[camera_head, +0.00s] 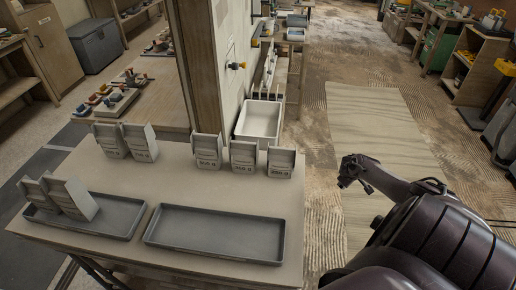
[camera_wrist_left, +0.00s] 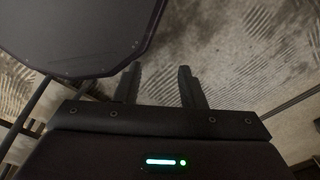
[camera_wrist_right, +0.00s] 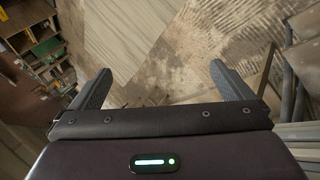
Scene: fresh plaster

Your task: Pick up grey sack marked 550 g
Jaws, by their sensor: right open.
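Grey sacks stand on the table. Three are in a row at its back right: a left one (camera_head: 207,152), a middle one (camera_head: 243,158) and a right one (camera_head: 281,163). They carry small dark gram labels; I cannot read for certain which says 550 g. Two more grey sacks (camera_head: 141,143) stand at the back left, and two lean in the left tray (camera_head: 73,198). My right gripper (camera_wrist_right: 162,82) is open and empty over the floor, right of the table. My left gripper (camera_wrist_left: 158,72) is open and empty, outside the head view.
The left grey tray (camera_head: 116,231) and an empty right tray (camera_head: 215,252) lie along the table's front. The table (camera_head: 180,185) is bare between trays and sacks. A wooden post (camera_head: 205,60) and a white basin (camera_head: 260,120) stand behind. A pale board (camera_head: 375,120) lies on the floor.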

